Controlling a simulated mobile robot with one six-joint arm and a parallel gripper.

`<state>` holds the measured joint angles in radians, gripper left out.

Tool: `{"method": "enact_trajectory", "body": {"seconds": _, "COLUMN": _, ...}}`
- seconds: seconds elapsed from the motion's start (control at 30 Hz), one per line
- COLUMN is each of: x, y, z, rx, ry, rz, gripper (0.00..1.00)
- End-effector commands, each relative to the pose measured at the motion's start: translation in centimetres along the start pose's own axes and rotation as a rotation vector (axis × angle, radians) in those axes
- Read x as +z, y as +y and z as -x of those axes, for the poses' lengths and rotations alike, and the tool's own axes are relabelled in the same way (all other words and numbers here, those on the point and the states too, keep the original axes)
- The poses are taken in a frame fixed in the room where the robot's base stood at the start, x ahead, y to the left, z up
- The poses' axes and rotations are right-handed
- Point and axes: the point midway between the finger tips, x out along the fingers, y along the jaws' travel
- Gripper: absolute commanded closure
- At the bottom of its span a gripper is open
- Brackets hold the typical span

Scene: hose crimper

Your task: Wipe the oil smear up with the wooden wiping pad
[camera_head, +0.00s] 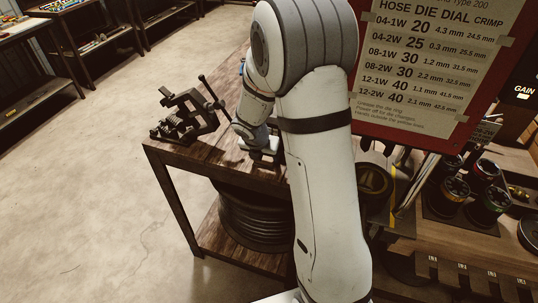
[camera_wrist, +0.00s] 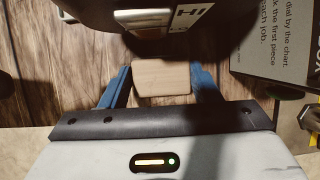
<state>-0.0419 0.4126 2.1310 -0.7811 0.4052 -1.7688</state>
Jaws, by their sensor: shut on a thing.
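My gripper (camera_wrist: 162,88) is shut on the wooden wiping pad (camera_wrist: 162,78), a pale wooden block between its two blue fingers in the wrist view. The pad is over the dark plank top of the workbench (camera_wrist: 75,88); I cannot tell whether it touches the wood. In the head view my gripper (camera_head: 262,156) is low at the bench top (camera_head: 215,158), partly behind my arm, and the pad cannot be made out. I cannot make out the oil smear in either view.
A black vise-like tool (camera_head: 187,115) stands on the bench left of my gripper. A hose coil (camera_head: 255,220) lies on the shelf below. A red-framed dial chart (camera_head: 430,60) and several dies (camera_head: 487,203) are at right. A printed grey panel (camera_wrist: 272,45) is close at right.

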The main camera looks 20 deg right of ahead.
Motion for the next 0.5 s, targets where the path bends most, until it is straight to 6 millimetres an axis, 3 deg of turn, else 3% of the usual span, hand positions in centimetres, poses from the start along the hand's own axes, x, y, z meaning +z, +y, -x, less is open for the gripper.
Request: {"method": "enact_trajectory", "body": {"seconds": 0.5, "x": 0.0, "y": 3.3, "z": 0.1, "rx": 0.0, "ry": 0.001, "rz": 0.0, "gripper": 0.74}}
